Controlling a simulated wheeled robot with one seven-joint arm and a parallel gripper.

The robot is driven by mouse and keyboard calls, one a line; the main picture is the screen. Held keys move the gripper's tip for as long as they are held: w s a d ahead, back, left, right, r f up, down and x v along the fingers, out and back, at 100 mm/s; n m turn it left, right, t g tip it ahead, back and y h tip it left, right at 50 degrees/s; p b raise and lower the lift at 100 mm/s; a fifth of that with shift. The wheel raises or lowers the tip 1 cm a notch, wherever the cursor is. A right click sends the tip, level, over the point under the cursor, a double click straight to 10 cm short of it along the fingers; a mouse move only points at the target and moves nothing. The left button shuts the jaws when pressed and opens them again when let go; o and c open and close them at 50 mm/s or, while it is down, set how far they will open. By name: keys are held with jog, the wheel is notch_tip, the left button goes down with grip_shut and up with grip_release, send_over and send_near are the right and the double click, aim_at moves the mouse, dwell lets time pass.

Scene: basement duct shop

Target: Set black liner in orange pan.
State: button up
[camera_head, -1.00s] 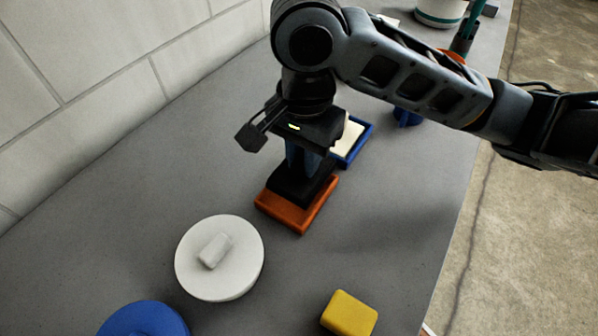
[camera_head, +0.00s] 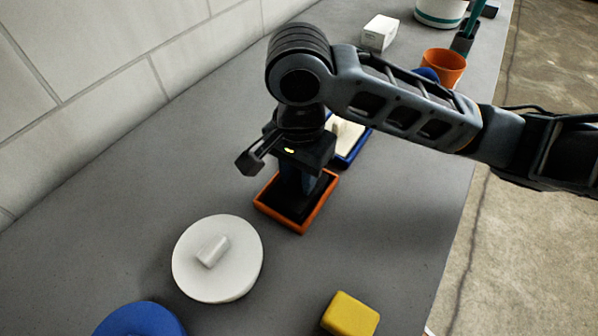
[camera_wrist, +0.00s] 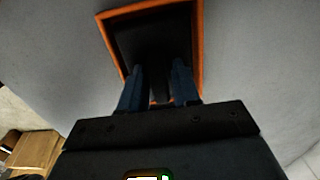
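The orange pan (camera_head: 320,213) is a shallow rectangular tray on the grey bench. The black liner (camera_head: 291,203) lies inside it, with the orange rim showing around it. The wrist view also shows the liner (camera_wrist: 150,40) framed by the orange pan rim (camera_wrist: 199,40). My gripper (camera_head: 300,187) points down over the pan. In the wrist view its two blue-grey fingers (camera_wrist: 157,80) stand either side of a dark raised part of the liner and appear shut on it. The contact itself is hidden in shadow.
A yellow block (camera_head: 350,314) is at the front. A blue tray (camera_head: 357,150) with a cream block stands close behind. An orange cup (camera_head: 443,67) is farther back.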

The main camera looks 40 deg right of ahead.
aim_at(299, 172)
jog(key=shift+o, duration=1.2)
jog(key=shift+r, duration=0.1)
notch_tip(299, 172, up, 12)
jog(key=p, duration=0.2)
jog(key=shift+p, duration=0.4)
